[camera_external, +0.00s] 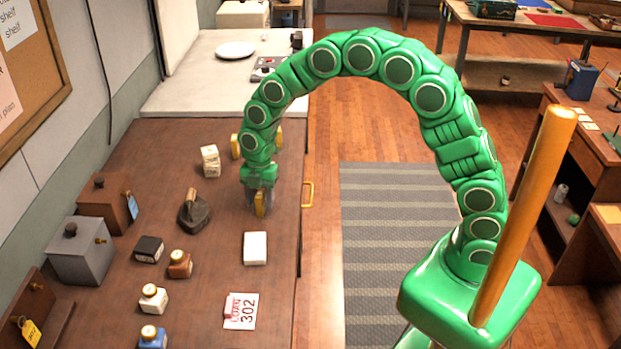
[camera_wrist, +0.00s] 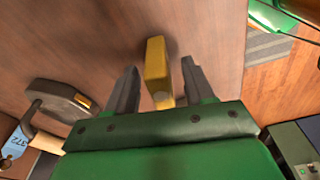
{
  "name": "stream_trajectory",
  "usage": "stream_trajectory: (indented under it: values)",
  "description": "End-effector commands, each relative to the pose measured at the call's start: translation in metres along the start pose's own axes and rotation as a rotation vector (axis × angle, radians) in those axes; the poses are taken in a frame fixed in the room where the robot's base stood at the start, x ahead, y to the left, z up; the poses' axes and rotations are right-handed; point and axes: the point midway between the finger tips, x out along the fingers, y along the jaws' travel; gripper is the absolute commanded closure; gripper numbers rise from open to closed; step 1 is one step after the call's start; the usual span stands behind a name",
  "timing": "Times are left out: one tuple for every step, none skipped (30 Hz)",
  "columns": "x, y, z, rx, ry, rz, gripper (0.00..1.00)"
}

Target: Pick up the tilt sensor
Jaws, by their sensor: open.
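A small upright yellow block, which looks like the tilt sensor (camera_wrist: 155,62), stands between my gripper's two dark grey fingers in the wrist view. A gap shows on either side of it. No label on it is readable. My gripper (camera_wrist: 160,68) is open around it, with the fingers pointing at the brown table top. In the external view my gripper (camera_external: 260,204) is low over the table near its right edge, below my green arm. A yellow piece shows between its fingers there, and the fingers hide part of it.
A dark flat iron (camera_external: 194,213) stands left of my gripper. A cream block stack (camera_external: 210,161) and a white block (camera_external: 255,248) are close by. The floor (camera_external: 325,140) lies beyond the table's right edge.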

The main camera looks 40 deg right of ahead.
Motion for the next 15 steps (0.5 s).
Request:
stream_trajectory:
  values:
    - [0.0057, -0.0008, 0.0002, 0.000, 0.000, -0.003, 0.47]
    - [0.0076, -0.0007, 0.0002, 0.000, 0.000, -0.003, 0.47]
    - [0.0092, -0.0008, 0.0003, 0.000, 0.000, -0.003, 0.47]
    - [0.0098, -0.0008, 0.0002, 0.000, 0.000, -0.003, 0.47]
    - [0.0100, -0.0008, 0.0002, 0.000, 0.000, -0.003, 0.47]
    - [0.0099, -0.0007, 0.0002, 0.000, 0.000, -0.002, 0.47]
    - [0.0098, -0.0007, 0.0002, 0.000, 0.000, -0.002, 0.47]
    - [0.0097, -0.0007, 0.0001, 0.000, 0.000, -0.002, 0.47]
    - [0.0097, -0.0007, 0.0001, 0.000, 0.000, -0.002, 0.47]
    - [0.0098, -0.0008, 0.0001, 0.000, 0.000, -0.002, 0.50]
    - [0.0098, -0.0008, 0.0001, 0.000, 0.000, -0.002, 0.55]
    - [0.0098, -0.0008, 0.0001, 0.000, 0.000, -0.002, 0.61]
    - [0.0098, -0.0008, 0.0001, 0.000, 0.000, -0.002, 0.65]
    - [0.0098, -0.0008, 0.0001, 0.000, 0.000, -0.002, 0.70]
    - [0.0098, -0.0008, 0.0001, 0.000, 0.000, -0.002, 0.76]
